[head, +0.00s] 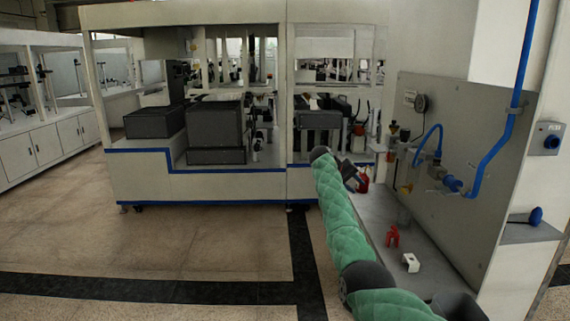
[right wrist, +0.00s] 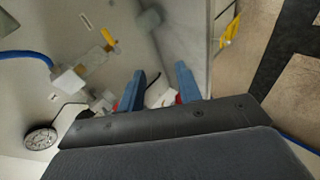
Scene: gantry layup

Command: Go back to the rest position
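My right arm, in a green padded sleeve, reaches forward from the lower right of the head view. My right gripper (head: 352,175) is at its far end, above the back of the grey bench (head: 381,208) and partly hidden by the wrist. In the right wrist view its two blue-grey fingers (right wrist: 160,84) are apart, with nothing seen gripped between them. White and red parts show behind the fingers, too covered to name. My left gripper is in neither view.
A wall panel (head: 455,150) carries a gauge, valves and a blue pipe (head: 516,75) right of the arm. A red item (head: 392,237) and a white block (head: 411,262) sit on the bench. A white machine cabinet (head: 200,185) stands ahead; the floor at left is clear.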

